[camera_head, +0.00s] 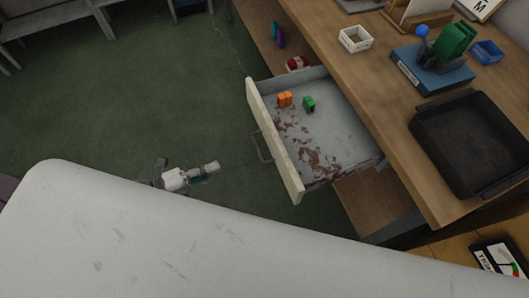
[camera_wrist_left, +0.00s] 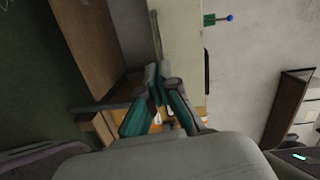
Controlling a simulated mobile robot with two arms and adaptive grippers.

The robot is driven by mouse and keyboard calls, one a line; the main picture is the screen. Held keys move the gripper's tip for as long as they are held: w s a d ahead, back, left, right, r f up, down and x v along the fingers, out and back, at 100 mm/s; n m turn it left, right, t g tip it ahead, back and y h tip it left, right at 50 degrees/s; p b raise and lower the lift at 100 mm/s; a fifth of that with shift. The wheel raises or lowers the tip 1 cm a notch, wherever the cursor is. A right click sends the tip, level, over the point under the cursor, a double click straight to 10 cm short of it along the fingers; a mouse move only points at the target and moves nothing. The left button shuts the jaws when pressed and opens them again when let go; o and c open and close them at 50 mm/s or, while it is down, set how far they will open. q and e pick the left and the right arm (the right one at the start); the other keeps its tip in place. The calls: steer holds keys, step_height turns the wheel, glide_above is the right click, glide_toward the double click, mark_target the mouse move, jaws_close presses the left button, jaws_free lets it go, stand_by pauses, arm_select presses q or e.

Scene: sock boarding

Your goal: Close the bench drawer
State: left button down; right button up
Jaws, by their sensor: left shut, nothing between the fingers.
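The bench drawer (camera_head: 275,140) is pulled well out of the wooden bench (camera_head: 395,140) in the head view. Its pale front panel faces left and carries a thin bar handle (camera_head: 262,148). Orange blocks (camera_head: 285,99) and a green block (camera_head: 308,104) lie inside on a scuffed grey floor. My left gripper (camera_head: 205,172) is shut and empty, left of the handle with a gap between them. In the left wrist view its teal fingers (camera_wrist_left: 158,70) are together, with the pale drawer front (camera_wrist_left: 180,40) just beyond. My right gripper is not in view.
A black tray (camera_head: 470,140), a blue box with a green object (camera_head: 435,68), a white basket (camera_head: 356,38) and a small blue bin (camera_head: 487,51) stand on the bench top. A red item (camera_head: 297,63) lies beyond the drawer.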

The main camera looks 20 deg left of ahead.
mark_target(274, 149)
arm_select(q)
steer(key=w+d+r, duration=0.1)
steer(key=w+d, duration=0.1)
steer(key=d, duration=0.2)
steer(key=w+d+r+m+h+p, duration=0.1)
steer(key=w+d, duration=0.1)
steer(key=d, duration=0.2)
steer(key=w+d+r+m+g+p, duration=0.1)
steer(key=w+d, duration=0.2)
steer(key=d, duration=0.2)
steer(key=shift+h, duration=0.4)
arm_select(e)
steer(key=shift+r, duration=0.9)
